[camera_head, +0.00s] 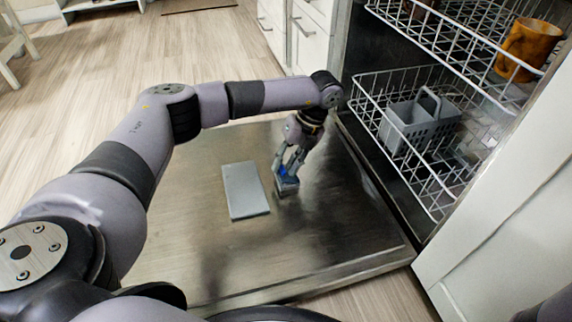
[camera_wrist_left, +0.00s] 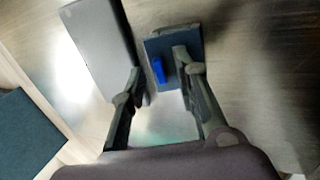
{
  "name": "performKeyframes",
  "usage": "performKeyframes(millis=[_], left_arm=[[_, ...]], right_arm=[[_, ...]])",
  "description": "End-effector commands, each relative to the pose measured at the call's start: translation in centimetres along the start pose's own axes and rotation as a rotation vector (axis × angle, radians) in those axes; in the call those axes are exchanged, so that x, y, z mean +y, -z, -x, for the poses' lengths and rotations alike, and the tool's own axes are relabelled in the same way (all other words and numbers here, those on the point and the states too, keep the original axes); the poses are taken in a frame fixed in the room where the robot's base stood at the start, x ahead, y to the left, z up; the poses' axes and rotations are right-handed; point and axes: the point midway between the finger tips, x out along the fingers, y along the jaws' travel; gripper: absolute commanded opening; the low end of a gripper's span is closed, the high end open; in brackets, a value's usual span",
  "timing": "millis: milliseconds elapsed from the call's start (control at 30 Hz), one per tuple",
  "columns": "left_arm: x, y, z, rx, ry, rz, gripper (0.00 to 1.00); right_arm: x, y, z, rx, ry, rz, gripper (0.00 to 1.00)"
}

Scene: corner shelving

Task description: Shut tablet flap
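The open dishwasher door (camera_head: 330,225) lies flat like a low metal shelf. A light grey rectangular plate (camera_head: 245,190), seemingly the tablet flap, lies on it and also shows at the upper left of the left wrist view (camera_wrist_left: 98,40). Beside it is a small dark square compartment (camera_wrist_left: 155,45) with a blue tablet (camera_wrist_left: 158,70) in it. My left gripper (camera_head: 285,172) points down over the compartment, just right of the plate. Its fingers are apart, with nothing held between them; contact cannot be told. My right gripper is not seen.
Dishwasher racks stand at the right; the lower one (camera_head: 375,125) holds a grey cutlery basket (camera_head: 420,122), the upper one an orange mug (camera_head: 527,50). White drawers (camera_head: 300,35) stand behind the door. A white panel (camera_head: 500,215) is at the right. Wooden floor (camera_head: 130,80) is open at the left.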

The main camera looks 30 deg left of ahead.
Motion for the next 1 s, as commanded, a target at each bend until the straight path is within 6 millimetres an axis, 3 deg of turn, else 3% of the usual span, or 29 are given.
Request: performKeyframes(millis=[100, 533, 867, 1000], left_arm=[[0.0, 0.0, 0.0, 0.0, 0.0, 0.0, 0.28], [0.0, 0.0, 0.1, 0.0, 0.0, 0.0, 0.0], [0.0, 0.0, 0.1, 0.0, 0.001, 0.0, 0.0], [0.4, 0.0, 0.2, 0.001, 0.033, -0.001, 0.0]], right_arm=[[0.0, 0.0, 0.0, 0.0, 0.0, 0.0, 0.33], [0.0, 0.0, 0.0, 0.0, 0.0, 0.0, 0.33], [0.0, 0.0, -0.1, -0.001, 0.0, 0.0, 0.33], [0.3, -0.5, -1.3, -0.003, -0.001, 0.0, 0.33]])
